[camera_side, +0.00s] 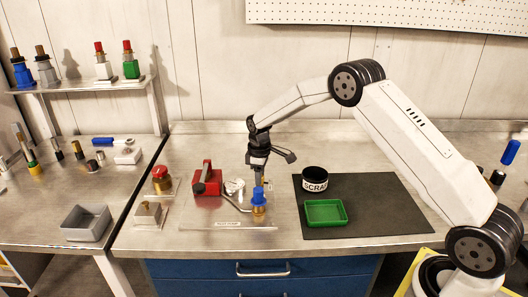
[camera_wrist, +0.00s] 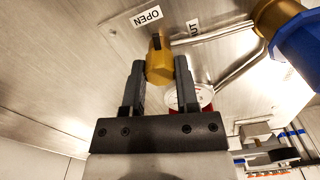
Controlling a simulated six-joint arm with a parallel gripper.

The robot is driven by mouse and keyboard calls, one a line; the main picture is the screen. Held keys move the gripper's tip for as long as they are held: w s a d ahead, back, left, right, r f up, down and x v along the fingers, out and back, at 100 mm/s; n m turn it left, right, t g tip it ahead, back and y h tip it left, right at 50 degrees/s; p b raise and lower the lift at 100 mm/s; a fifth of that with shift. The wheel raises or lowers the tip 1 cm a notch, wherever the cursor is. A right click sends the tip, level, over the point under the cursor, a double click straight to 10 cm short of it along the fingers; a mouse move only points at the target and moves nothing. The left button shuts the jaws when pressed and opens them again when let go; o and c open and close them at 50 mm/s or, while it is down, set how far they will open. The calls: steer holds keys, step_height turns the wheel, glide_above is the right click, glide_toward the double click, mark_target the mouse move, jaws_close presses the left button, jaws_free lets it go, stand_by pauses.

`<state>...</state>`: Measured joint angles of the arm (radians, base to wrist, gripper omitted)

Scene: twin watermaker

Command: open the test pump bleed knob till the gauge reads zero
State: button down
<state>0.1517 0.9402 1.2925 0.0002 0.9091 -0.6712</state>
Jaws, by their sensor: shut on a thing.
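The bleed knob (camera_wrist: 160,58), brass-yellow with a dark mark on top, sits between my gripper's fingertips in the wrist view, beside an OPEN label (camera_wrist: 146,17). My gripper (camera_wrist: 159,72) is shut on it. In the side view, my gripper (camera_side: 258,176) points down over the clear base plate, and the knob cannot be made out there. The red test pump (camera_side: 207,182) stands left of my gripper. A round white and red thing (camera_wrist: 205,96), perhaps the gauge, is partly hidden behind the right finger. No reading can be made out.
A blue-topped brass fitting (camera_side: 259,198) stands close in front of my gripper; its blue part (camera_wrist: 302,42) shows in the wrist view. Right are a black SCRAP cup (camera_side: 315,184) and green tray (camera_side: 326,213) on a dark mat (camera_side: 385,205). A grey bin (camera_side: 86,223) stands left.

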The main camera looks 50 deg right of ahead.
steer(key=shift+n, duration=1.2)
steer(key=shift+c, duration=1.8)
jaws_free()
steer(key=shift+r, duration=0.15)
steer(key=shift+r, duration=3.85)
steer(key=shift+s, duration=0.1)
